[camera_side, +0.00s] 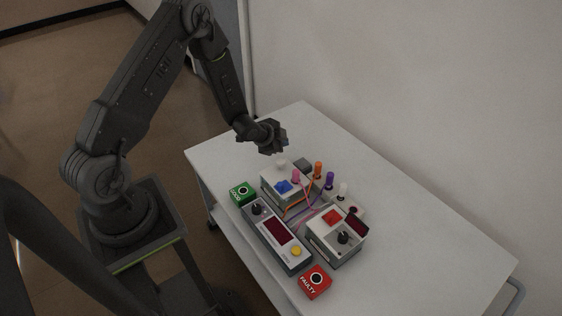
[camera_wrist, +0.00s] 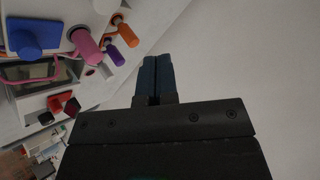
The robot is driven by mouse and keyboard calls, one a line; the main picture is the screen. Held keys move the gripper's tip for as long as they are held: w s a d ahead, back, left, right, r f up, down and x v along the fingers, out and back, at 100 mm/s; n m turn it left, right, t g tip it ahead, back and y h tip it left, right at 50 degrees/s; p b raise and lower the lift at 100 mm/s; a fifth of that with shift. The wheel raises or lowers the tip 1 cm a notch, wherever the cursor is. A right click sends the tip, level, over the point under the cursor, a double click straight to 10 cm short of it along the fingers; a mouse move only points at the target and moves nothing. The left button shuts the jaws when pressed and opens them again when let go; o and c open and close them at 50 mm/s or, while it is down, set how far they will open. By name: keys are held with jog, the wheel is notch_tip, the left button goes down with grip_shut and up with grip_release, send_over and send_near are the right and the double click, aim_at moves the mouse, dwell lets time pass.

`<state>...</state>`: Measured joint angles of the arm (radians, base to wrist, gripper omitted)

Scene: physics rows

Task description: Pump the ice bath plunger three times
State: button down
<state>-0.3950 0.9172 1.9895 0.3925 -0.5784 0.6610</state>
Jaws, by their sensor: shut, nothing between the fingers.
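My gripper (camera_side: 271,149) hangs above the far left part of the table, just above and behind a pale box. In the wrist view its two dark fingers (camera_wrist: 157,78) are together with nothing between them. The pale box (camera_side: 270,187) carries a blue block (camera_side: 284,186) and has a small white knob (camera_side: 281,162) at its back, close below my gripper. The blue block also shows in the wrist view (camera_wrist: 36,36). I cannot tell for certain which part is the ice bath plunger. A pink upright peg (camera_side: 296,176) stands at the box's right.
Orange (camera_side: 318,169), purple (camera_side: 329,180) and white (camera_side: 343,190) pegs stand to the right, some with cords. In front are a long console (camera_side: 275,232), a box with a black knob (camera_side: 334,236), a green GOOD block (camera_side: 242,193) and a red FAULTY block (camera_side: 315,282). The table's right is bare.

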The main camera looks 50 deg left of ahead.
aim_at(281, 162)
notch_tip(281, 162, up, 4)
jog(key=shift+f, duration=0.1)
dwell(0.4)
jog(key=shift+f, duration=4.4)
jog(key=shift+f, duration=0.4)
